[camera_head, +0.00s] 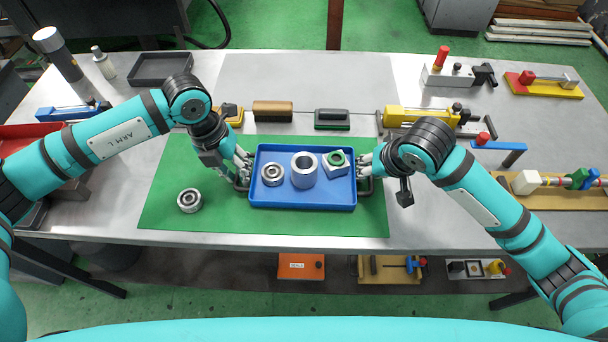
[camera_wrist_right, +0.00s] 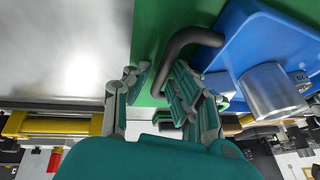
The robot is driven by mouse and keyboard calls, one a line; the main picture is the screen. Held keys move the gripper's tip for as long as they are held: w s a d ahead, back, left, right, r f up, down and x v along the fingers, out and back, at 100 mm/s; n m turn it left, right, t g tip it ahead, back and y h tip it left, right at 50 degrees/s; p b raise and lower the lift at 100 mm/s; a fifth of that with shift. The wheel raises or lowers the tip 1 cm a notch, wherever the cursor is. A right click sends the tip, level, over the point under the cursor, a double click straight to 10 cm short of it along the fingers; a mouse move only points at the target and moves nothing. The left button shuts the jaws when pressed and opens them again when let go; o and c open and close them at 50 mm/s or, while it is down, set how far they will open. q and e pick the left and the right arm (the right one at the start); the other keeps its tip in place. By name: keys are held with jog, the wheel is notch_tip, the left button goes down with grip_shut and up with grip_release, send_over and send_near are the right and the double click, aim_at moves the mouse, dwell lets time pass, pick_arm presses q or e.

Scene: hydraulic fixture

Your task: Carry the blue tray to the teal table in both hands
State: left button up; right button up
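The blue tray (camera_head: 303,204) lies on a green mat (camera_head: 180,222) on a grey metal workbench. It holds a bearing ring, a thick metal cylinder (camera_head: 304,170) and a light block with a green ring (camera_head: 337,163). A dark bent handle stands at each short side. My left gripper (camera_head: 243,168) is at the left handle, its fingers apart. My right gripper (camera_head: 367,166) is at the right handle. In the right wrist view its fingers (camera_wrist_right: 155,95) are spread, with the dark handle (camera_wrist_right: 185,43) reaching between them. No teal table shows.
A loose bearing (camera_head: 190,200) lies on the mat left of the tray. A brown block (camera_head: 272,111), a green-based block (camera_head: 332,119) and a yellow device (camera_head: 420,117) stand behind the tray. A dark empty tray (camera_head: 160,68) is at the back left.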

pick_arm(q)
grip_shut()
pick_arm(e)
grip_shut()
pick_arm(q)
jog(key=shift+r, duration=0.15)
pick_arm(e)
jog(key=shift+r, duration=0.1)
